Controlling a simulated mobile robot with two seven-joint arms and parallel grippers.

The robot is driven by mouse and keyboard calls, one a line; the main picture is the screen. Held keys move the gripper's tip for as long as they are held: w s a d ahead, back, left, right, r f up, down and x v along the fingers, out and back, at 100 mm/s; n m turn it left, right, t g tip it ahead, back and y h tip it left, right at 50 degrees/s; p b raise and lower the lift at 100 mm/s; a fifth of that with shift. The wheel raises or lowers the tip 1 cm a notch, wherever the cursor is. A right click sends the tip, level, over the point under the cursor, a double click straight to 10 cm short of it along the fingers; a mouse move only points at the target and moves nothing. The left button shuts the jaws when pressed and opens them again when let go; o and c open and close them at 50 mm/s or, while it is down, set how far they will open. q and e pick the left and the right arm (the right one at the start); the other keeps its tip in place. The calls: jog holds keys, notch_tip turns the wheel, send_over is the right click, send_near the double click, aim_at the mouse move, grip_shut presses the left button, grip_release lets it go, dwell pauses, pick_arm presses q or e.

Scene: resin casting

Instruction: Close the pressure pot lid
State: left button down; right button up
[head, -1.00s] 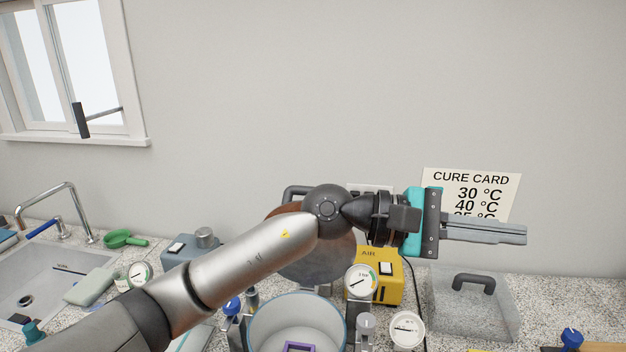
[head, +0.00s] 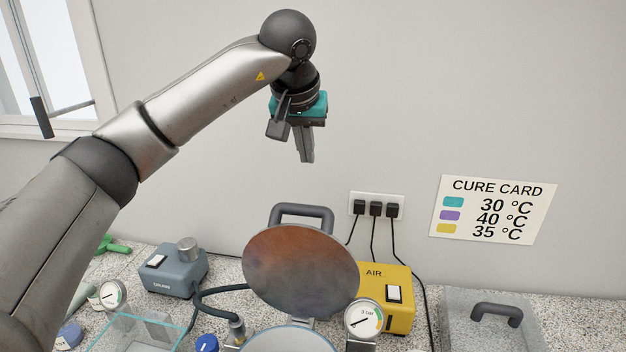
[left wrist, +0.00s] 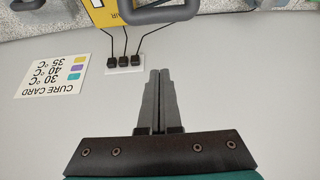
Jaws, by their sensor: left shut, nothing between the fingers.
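The pressure pot lid (head: 300,272) is a round, brownish metal disc that stands open, tilted up at the back of the pot. Its dark grey handle (head: 302,211) sticks up behind its top edge, and part of it shows in the left wrist view (left wrist: 170,12). The pot (head: 288,341) is below, with only its rim in the head view's bottom edge. My left gripper (head: 306,158) is shut and empty, pointing down above the lid handle and apart from it. Its closed fingers also show in the left wrist view (left wrist: 158,76). My right gripper is not in view.
A yellow AIR box (head: 385,300) stands right of the lid, with a pressure gauge (head: 364,318) in front. A grey-blue pump (head: 175,270) with a hose is left. A clear box (head: 490,325) sits at right. Wall sockets (head: 376,206) hold black plugs and cables.

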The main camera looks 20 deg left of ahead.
pick_arm(q)
notch_tip(320, 180, down, 9)
jog(key=p, duration=0.2)
jog(key=shift+w+f+p, duration=0.15)
jog(key=shift+p, duration=0.2)
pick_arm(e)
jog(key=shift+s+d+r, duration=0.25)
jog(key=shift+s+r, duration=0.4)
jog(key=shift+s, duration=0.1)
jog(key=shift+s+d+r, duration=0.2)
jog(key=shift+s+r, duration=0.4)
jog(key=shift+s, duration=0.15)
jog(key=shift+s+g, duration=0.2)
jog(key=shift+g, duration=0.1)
pick_arm(q)
jog(key=shift+a, duration=0.1)
